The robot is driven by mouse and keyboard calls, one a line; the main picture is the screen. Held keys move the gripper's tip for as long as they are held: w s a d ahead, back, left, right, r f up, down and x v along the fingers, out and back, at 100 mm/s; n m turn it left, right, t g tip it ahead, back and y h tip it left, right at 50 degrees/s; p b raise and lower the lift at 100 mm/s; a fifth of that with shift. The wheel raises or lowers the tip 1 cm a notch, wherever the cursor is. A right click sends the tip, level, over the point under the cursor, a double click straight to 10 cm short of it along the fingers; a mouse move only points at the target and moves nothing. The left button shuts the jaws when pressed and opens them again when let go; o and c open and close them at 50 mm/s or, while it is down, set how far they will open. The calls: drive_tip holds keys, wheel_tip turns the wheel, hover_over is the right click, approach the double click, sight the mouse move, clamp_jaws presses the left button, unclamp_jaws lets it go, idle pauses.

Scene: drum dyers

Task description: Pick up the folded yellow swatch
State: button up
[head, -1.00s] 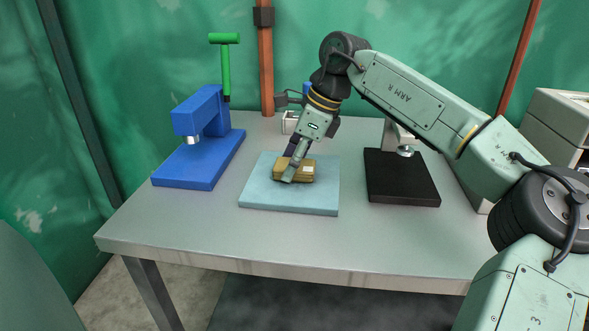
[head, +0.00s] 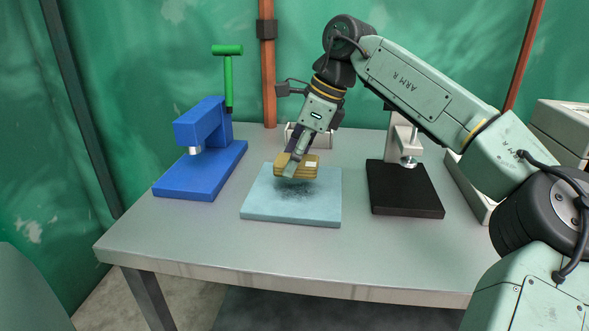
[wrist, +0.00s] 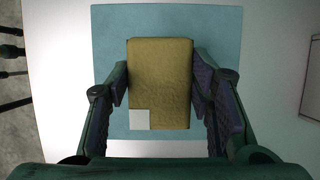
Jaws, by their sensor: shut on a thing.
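The folded yellow swatch (head: 290,168) is a mustard-coloured stack with a small white label at one corner. My gripper (head: 286,163) is shut on it and holds it above the pale blue mat (head: 262,206). A dark shadow lies on the mat under the swatch. In the wrist view the swatch (wrist: 160,80) sits between the two fingers of my gripper (wrist: 160,88), one on each side, with the blue mat (wrist: 225,35) behind it.
A blue press (head: 200,185) with a green-handled lever (head: 228,80) stands to the left. A black-based press (head: 405,190) stands to the right. A white box (head: 293,136) is behind the gripper. The grey table (head: 200,235) is clear in front.

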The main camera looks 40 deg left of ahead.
drive_tip(key=s+d+r+b, duration=0.1)
drive_tip(key=s+d+b, duration=0.2)
drive_tip(key=s+d, duration=0.7)
drive_tip(key=shift+s+d, duration=0.2)
drive_tip(key=shift+d, duration=0.35)
drive_tip(key=shift+s+r, duration=0.1)
